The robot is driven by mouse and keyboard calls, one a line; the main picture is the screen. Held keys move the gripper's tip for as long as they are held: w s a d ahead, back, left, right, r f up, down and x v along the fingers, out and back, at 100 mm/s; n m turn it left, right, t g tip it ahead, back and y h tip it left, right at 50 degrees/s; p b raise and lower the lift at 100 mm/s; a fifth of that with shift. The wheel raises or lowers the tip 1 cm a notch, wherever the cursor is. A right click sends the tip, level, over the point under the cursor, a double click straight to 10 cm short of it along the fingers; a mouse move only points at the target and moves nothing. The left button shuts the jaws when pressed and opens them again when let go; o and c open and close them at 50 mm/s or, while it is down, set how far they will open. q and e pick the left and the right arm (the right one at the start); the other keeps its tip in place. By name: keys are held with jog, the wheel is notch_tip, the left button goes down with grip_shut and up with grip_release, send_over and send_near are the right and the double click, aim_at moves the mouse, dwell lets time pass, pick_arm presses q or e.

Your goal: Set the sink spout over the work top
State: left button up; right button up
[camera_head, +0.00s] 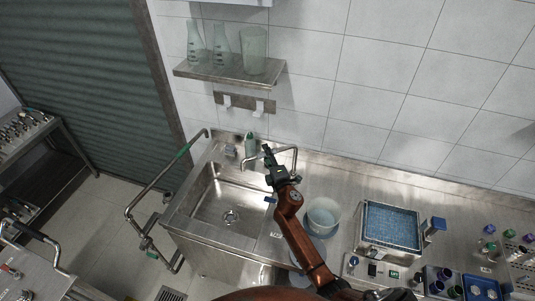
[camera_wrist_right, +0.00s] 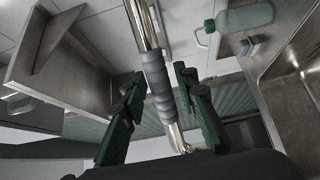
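The sink spout (camera_head: 262,157) is a bent metal tube at the back right of the steel basin (camera_head: 225,205). Its outlet end points left, over the back of the basin. In the right wrist view the spout's grey ribbed sleeve (camera_wrist_right: 158,85) stands between the fingers of my right gripper (camera_wrist_right: 158,92). Gaps show on both sides, so the gripper is open around it. In the head view my right gripper (camera_head: 270,165) is at the spout and partly covers it. The work top (camera_head: 335,180) extends right of the sink. My left gripper is out of view.
A round bowl (camera_head: 322,215) stands on the work top just right of my right arm. A blue-filled tray (camera_head: 361,222) and several vials are farther right. A green bottle (camera_head: 250,143) stands behind the basin. A wall shelf (camera_head: 230,75) with glassware hangs above.

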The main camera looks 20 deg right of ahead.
jog(key=shift+o, duration=0.5)
jog(key=shift+s, duration=0.3)
jog(key=s, duration=1.1)
jog(key=shift+s+a, duration=0.25)
